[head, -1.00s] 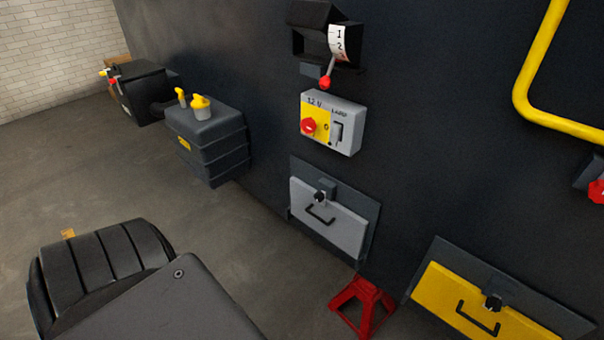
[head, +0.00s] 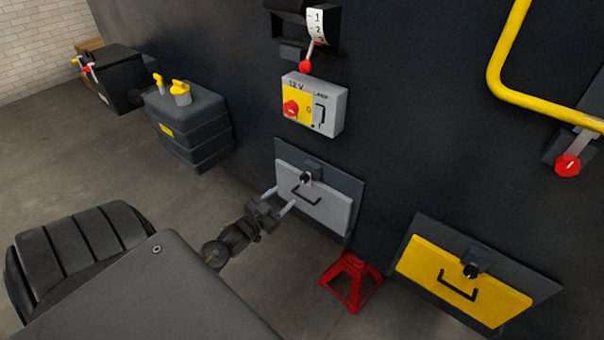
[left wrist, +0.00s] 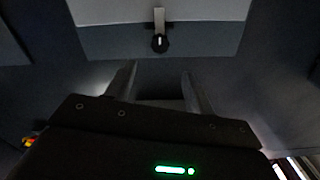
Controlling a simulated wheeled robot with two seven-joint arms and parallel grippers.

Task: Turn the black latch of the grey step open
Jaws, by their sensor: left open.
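The grey step (head: 327,208) is a light grey panel with a black handle, set on a dark plate on the chassis wall. Its black latch (head: 306,178) is a small round knob at the panel's top edge, below a dark block. The latch also shows in the left wrist view (left wrist: 160,43), with a light bar running from it. My left gripper (head: 281,199) is open and empty, its two fingers pointing at the grey step's left part, below the latch. In the left wrist view the fingers (left wrist: 159,80) are apart, with nothing between them. My right gripper does not show.
A yellow step (head: 455,290) with its own black latch (head: 471,270) is at the right. A red stand (head: 350,282) stands on the floor between the steps. A switch box (head: 314,103) is above the grey step, and a yellow rail (head: 497,70) is at upper right.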

